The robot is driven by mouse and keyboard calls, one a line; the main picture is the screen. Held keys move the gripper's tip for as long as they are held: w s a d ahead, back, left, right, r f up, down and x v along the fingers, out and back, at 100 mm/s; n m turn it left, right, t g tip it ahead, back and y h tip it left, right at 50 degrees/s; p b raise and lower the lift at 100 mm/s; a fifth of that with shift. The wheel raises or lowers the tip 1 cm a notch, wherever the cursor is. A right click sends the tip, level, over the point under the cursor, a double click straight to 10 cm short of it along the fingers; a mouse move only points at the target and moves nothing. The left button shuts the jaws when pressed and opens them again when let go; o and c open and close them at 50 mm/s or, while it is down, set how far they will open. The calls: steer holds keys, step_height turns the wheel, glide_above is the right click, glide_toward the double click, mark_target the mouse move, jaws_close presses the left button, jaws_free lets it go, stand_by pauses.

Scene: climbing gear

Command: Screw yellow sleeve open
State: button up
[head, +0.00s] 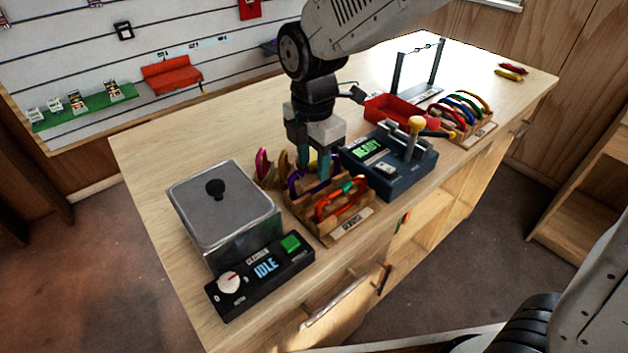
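A wooden rack (318,224) near the front of the bench holds several carabiners. An orange-red carabiner (328,206) with a green sleeve stands at its front, with a purple one (297,184) behind it. A pink (262,166) and a gold-yellow carabiner (284,168) stand further back left. I cannot make out a yellow sleeve on any of them. My gripper (318,172) points down with its teal fingertips at the purple carabiner, behind the orange-red one. The fingers hide part of the rack, and I cannot tell whether they grip anything.
A lidded metal box (225,205) and a control panel reading IDLE (262,277) stand at left. A dark device reading READY (392,165), with a yellow-knobbed lever, stands right of my gripper. Beyond are a red tray (388,110) and another carabiner rack (470,125).

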steer(key=shift+f, duration=0.95)
steer(key=shift+w+a, duration=0.45)
steer(key=shift+w, duration=0.1)
steer(key=shift+r, duration=0.8)
steer(key=shift+s+d, duration=0.4)
steer(key=shift+s, duration=0.2)
